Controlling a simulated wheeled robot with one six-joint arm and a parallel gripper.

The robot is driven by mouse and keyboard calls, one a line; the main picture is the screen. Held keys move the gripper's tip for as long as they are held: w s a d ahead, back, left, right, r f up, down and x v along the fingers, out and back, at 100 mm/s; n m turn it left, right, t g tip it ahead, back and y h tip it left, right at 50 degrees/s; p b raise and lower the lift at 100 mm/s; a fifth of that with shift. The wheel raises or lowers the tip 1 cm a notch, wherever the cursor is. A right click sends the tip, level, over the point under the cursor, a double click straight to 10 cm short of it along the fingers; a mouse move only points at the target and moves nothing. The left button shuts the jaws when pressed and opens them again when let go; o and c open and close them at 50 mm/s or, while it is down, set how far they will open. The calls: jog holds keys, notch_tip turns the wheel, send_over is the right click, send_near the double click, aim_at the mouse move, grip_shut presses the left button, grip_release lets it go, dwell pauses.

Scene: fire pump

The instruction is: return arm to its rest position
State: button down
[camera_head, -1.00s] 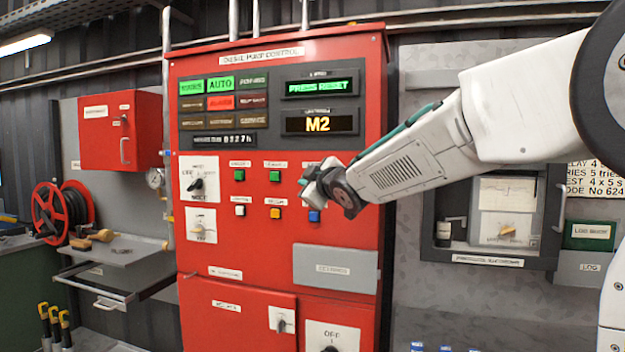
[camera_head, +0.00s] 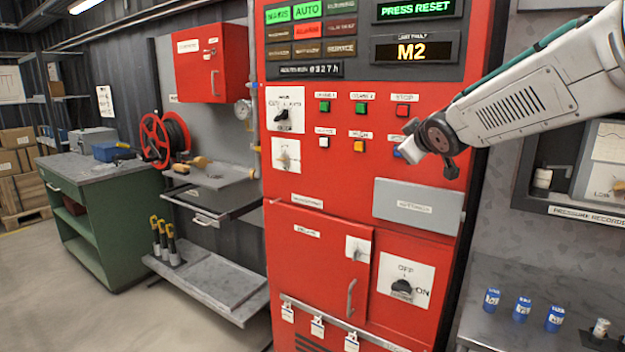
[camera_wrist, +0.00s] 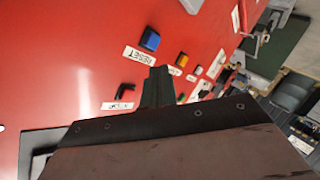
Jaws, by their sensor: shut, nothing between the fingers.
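My arm reaches in from the right in the head view, bent in front of the red pump control panel (camera_head: 322,182). My gripper (camera_head: 408,149) is at its end, in front of the panel and close to the blue button, which is partly hidden behind it. In the wrist view my gripper (camera_wrist: 160,85) is shut and empty, its narrow dark fingers pointing at the red panel. The blue button (camera_wrist: 150,39), labelled RESET, is just beyond the fingertips there. I cannot tell the exact gap to the panel.
The panel's displays read PRESS RESET (camera_head: 417,8) and M2 (camera_head: 411,51). A grey box (camera_head: 418,205) juts out below the buttons. At right are a recorder cabinet (camera_head: 560,210) and a shelf with blue cans (camera_head: 523,309). A green workbench (camera_head: 85,215) stands left, with open floor before it.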

jog(key=s+d+f+m+g+h, duration=0.1)
jog(key=s+d+f+m+g, duration=0.15)
jog(key=s+f+g, duration=0.4)
jog(key=s+d+f+m+g+h, duration=0.1)
jog(key=s+f+m, duration=0.25)
jog(key=s, duration=0.65)
jog(key=s+a+f+m+g+y, duration=0.1)
jog(key=s+f+g, duration=0.1)
jog(key=s, duration=1.2)
jog(key=s+a+f+m+g, duration=0.1)
jog(key=s+a+f+g, duration=0.1)
jog(key=s, duration=1.2)
notch_tip(320, 180, down, 3)
jog(key=shift+s+a+r+m+g+y, duration=0.15)
jog(key=shift+s+a+m+g+y, duration=0.2)
jog(key=shift+g, duration=0.4)
